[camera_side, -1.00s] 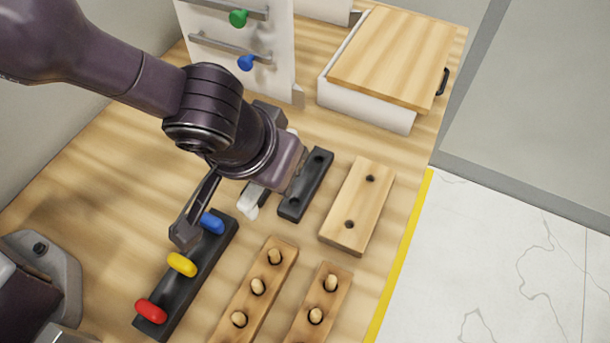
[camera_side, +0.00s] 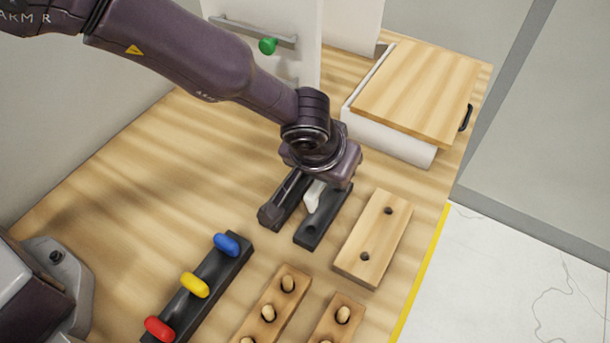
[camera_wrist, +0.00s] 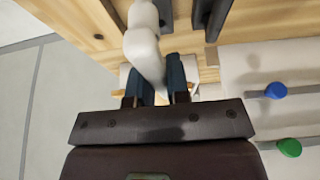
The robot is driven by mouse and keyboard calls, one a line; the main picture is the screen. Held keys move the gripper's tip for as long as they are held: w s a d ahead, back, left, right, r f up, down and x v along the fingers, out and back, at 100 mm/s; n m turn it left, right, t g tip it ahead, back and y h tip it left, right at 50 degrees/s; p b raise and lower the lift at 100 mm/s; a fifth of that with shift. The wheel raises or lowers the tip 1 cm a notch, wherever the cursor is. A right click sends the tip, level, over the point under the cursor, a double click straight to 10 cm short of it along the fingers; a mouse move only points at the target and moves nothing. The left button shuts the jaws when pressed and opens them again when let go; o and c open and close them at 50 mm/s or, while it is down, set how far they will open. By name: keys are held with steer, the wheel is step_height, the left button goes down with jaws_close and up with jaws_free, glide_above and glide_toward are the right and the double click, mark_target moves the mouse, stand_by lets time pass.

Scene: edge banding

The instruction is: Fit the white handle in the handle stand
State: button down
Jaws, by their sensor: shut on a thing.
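The white handle (camera_side: 314,195) is held in my gripper, which is mostly seen from behind and above in the side view. In the wrist view the white handle (camera_wrist: 145,45) stands between my two dark fingers (camera_wrist: 154,85). The handle stand (camera_side: 318,228) is a black block with holes, on the table under and in front of my gripper. The handle's lower end overlaps the stand in the side view. I cannot tell whether it is in a hole or just above it. My gripper hides the stand's far end.
A wooden block with two holes (camera_side: 373,238) lies right of the stand. A black rack (camera_side: 210,282) with blue, yellow and red handles is at lower left. Wooden peg blocks (camera_side: 272,312) stand in front. A white drawer box (camera_side: 390,138) and a white cabinet (camera_side: 265,25) are behind.

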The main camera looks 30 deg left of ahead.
glide_above(329, 202)
steer(key=s, duration=0.2)
steer(key=shift+w+f, duration=0.15)
steer(key=shift+f, duration=1.1)
steer(key=shift+w+f, duration=0.1)
steer(key=shift+f, duration=1.15)
steer(key=shift+f, duration=0.95)
steer(key=c, duration=1)
jaws_free()
steer(key=shift+r, duration=2.5)
